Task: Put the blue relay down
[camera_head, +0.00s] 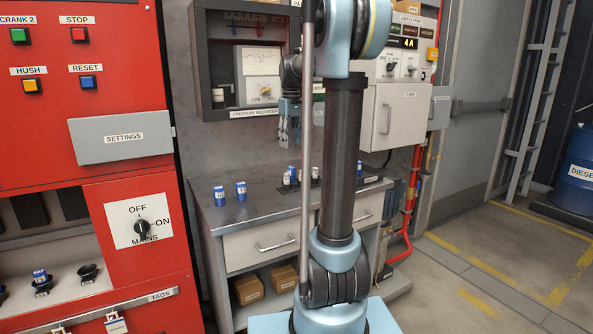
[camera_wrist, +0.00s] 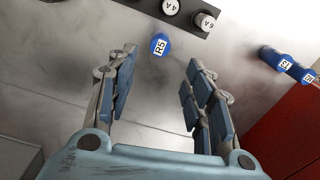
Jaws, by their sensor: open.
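My gripper (camera_wrist: 161,60) is open in the wrist view, its two fingers spread wide with nothing between them. A blue relay marked R5 (camera_wrist: 159,46) stands on the grey metal bench top (camera_wrist: 80,70), beyond and between the fingertips and apart from both. Two other blue relays (camera_wrist: 272,58) (camera_wrist: 298,72) are at the right of the wrist view. In the head view these two stand on the bench's left part (camera_head: 219,197) (camera_head: 241,189). My gripper (camera_head: 287,142) hangs above the bench there, partly hidden by my arm. I cannot surely single out R5 there.
A dark rack (camera_wrist: 175,12) with white-topped fuses marked 4A and 6A lies just beyond R5. A red cabinet (camera_head: 90,130) borders the bench at the left. A recorder box (camera_head: 205,60) hangs on the wall above. Bare bench lies between R5 and the other relays.

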